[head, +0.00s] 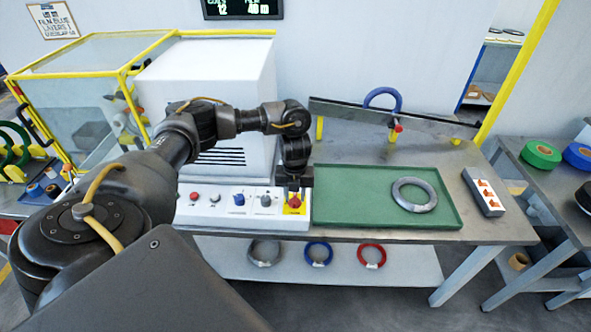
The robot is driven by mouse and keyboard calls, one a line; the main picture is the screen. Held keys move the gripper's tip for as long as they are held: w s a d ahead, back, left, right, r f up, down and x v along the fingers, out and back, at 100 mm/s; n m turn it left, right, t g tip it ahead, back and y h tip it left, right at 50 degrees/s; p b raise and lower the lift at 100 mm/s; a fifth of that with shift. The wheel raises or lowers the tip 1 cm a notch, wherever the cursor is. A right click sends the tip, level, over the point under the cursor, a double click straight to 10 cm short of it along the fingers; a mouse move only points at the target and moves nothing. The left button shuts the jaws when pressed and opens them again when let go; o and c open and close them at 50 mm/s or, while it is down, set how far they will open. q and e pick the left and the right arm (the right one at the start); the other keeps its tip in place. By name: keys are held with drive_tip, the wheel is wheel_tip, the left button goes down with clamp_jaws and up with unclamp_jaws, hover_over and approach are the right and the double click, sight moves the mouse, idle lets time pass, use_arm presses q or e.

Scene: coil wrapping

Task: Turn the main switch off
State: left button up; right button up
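The main switch (294,205) is a red knob on a yellow plate at the right end of the white control panel (222,222). My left gripper (294,190) points down right at the red knob, with its fingers at the knob's top. The fingers are small and dark here, so I cannot tell whether they are closed on the knob. The knob's upper part is partly hidden by the gripper. My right gripper is not in view.
Beside the main switch the panel has a grey knob (265,200), a blue knob (239,199) and a red button (194,196). A green tray (350,215) with a grey coil (414,194) lies to the right. A white box with orange switches (484,191) stands at the table's right end.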

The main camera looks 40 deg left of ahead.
use_arm(q)
drive_tip(key=shift+c, duration=0.2)
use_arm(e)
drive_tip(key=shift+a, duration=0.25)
use_arm(q)
clamp_jaws()
